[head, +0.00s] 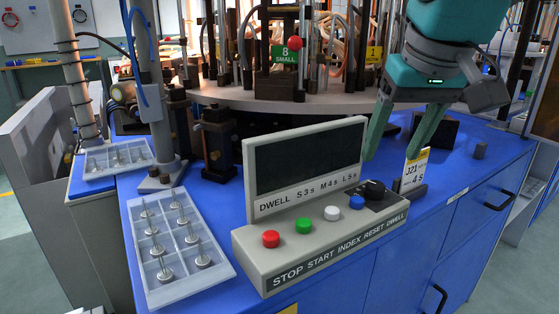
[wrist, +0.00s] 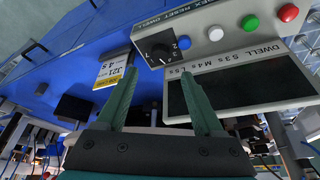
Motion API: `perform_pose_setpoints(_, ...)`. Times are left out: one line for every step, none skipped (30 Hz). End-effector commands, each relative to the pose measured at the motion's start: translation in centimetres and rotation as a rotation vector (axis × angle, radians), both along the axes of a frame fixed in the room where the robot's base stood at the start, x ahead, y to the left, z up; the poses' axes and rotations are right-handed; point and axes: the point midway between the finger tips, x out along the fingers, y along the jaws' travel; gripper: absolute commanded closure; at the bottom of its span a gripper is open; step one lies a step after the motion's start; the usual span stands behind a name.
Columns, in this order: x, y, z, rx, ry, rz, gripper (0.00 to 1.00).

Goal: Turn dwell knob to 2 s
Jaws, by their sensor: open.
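The control box (head: 320,240) stands on the blue bench top, with red, green, white and blue buttons along its sloped face. The black dwell knob (head: 374,189) sits at the right end of that row, above the word DWELL. In the wrist view the knob (wrist: 161,52) is on a black plate with small white dial numbers; its setting is too small to read surely. My gripper (head: 392,157) is open and empty, fingers pointing down beyond the knob, near the right end of the box's screen. In the wrist view the fingertips (wrist: 158,68) lie either side of the knob, apart from it.
The dark screen (head: 308,155) rises behind the buttons, labelled DWELL S3s M4s L5s. A card (head: 415,169) reading J21 and 4 s stands close right of the knob. A clear tray (head: 152,283) of small parts lies left. A round machine table (head: 235,98) is behind.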

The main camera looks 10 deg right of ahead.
Motion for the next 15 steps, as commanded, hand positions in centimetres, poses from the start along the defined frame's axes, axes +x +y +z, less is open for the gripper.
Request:
perform_pose_setpoints(0.0, 0.0, -0.1, 0.0, -0.001, -0.001, 0.31)
perform_pose_setpoints(0.1, -0.1, -0.2, 0.0, -0.001, -0.001, 0.31)
perform_pose_setpoints(0.2, -0.1, -0.4, 0.0, -0.001, -0.001, 0.31)
perform_pose_setpoints(0.3, -0.1, -0.7, 0.0, 0.0, 0.0, 0.31)
perform_pose_setpoints(0.3, -0.1, -1.0, 0.0, 0.002, 0.0, 0.31)
perform_pose_setpoints(0.5, -0.1, -1.4, 0.001, 0.005, 0.0, 0.31)
perform_pose_setpoints(0.6, -0.1, -1.8, 0.001, 0.007, 0.0, 0.31)
perform_pose_setpoints(0.7, -0.1, -2.2, 0.001, 0.006, 0.0, 0.31)
perform_pose_setpoints(1.0, -0.1, -2.6, 0.0, 0.003, 0.0, 0.31)
perform_pose_setpoints(1.1, -0.2, -2.9, 0.0, 0.003, 0.0, 0.31)
perform_pose_setpoints(1.3, -0.2, -3.4, 0.001, 0.005, 0.0, 0.31)
perform_pose_setpoints(1.5, -0.2, -3.9, 0.001, 0.008, 0.0, 0.31)
perform_pose_setpoints(1.6, -0.2, -4.3, 0.001, 0.007, 0.0, 0.31)
perform_pose_setpoints(1.8, -0.2, -4.6, 0.001, 0.005, 0.0, 0.31)
perform_pose_setpoints(2.0, -0.3, -5.0, 0.0, 0.003, 0.0, 0.31)
